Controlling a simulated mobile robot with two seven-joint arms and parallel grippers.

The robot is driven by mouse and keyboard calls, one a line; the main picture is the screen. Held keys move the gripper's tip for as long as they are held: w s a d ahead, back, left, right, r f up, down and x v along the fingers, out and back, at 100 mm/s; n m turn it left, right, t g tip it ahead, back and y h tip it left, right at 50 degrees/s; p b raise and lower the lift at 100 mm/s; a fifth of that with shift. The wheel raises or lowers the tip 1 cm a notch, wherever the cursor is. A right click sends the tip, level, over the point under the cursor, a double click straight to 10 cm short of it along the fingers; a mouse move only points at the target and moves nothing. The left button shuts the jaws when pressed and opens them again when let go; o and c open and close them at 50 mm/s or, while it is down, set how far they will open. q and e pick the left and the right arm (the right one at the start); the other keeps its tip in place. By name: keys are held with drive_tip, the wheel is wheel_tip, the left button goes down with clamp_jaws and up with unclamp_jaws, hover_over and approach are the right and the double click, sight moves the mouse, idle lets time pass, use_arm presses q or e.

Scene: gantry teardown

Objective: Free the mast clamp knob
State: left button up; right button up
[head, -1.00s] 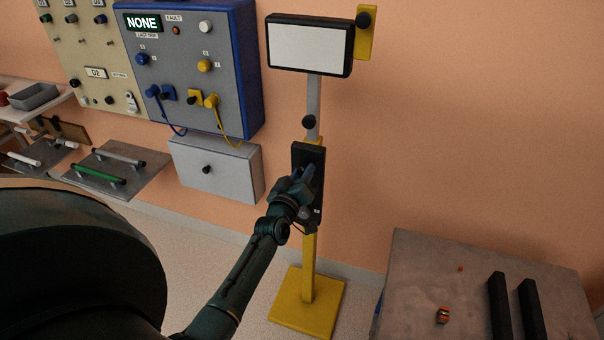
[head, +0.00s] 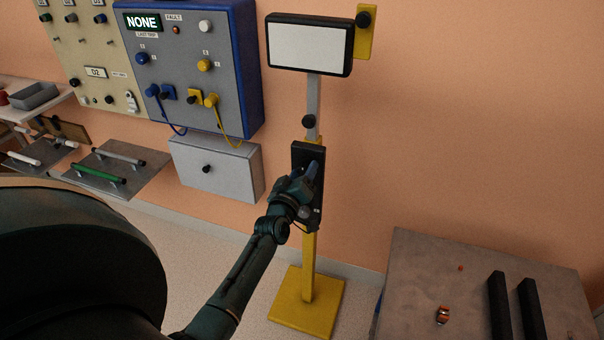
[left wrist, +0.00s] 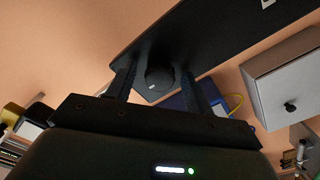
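A yellow-based stand carries a grey mast (head: 313,95) with a black knob (head: 308,122) on it. Below that knob hangs a long black panel (head: 307,155). My left gripper (head: 310,176) is in front of this panel. In the left wrist view, a round dark knob (left wrist: 159,79) with a small white mark sits on the panel, between my two spread fingers (left wrist: 158,72). A gap seems to show on each side of it. My gripper hides this knob in the head view. I cannot tell which knob is the mast clamp knob. My right gripper is out of view.
A white-faced screen (head: 310,46) tops the stand, with a yellow bracket (head: 366,35) beside it. A grey wall box (head: 215,170) and a blue-sided control panel (head: 190,75) are to the left. A grey table (head: 440,270) with black bars stands at the lower right.

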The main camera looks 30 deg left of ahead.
use_arm(q)
drive_tip(key=v, duration=1.3)
drive_tip(key=shift+s+f, duration=0.1)
drive_tip(key=s+d+f+m+g+h, duration=0.3)
drive_tip(key=s+d+f+m+h, duration=0.1)
drive_tip(key=d, duration=0.5)
drive_tip(key=s+d+f+m+g+h, duration=0.3)
drive_tip(key=s+d+f+m, duration=0.3)
drive_tip(key=s+d+m, duration=0.3)
drive_tip(key=shift+s+m+g+h, duration=0.3)
drive_tip(key=shift+s+g+h, duration=0.15)
drive_tip(key=shift+s, duration=0.5)
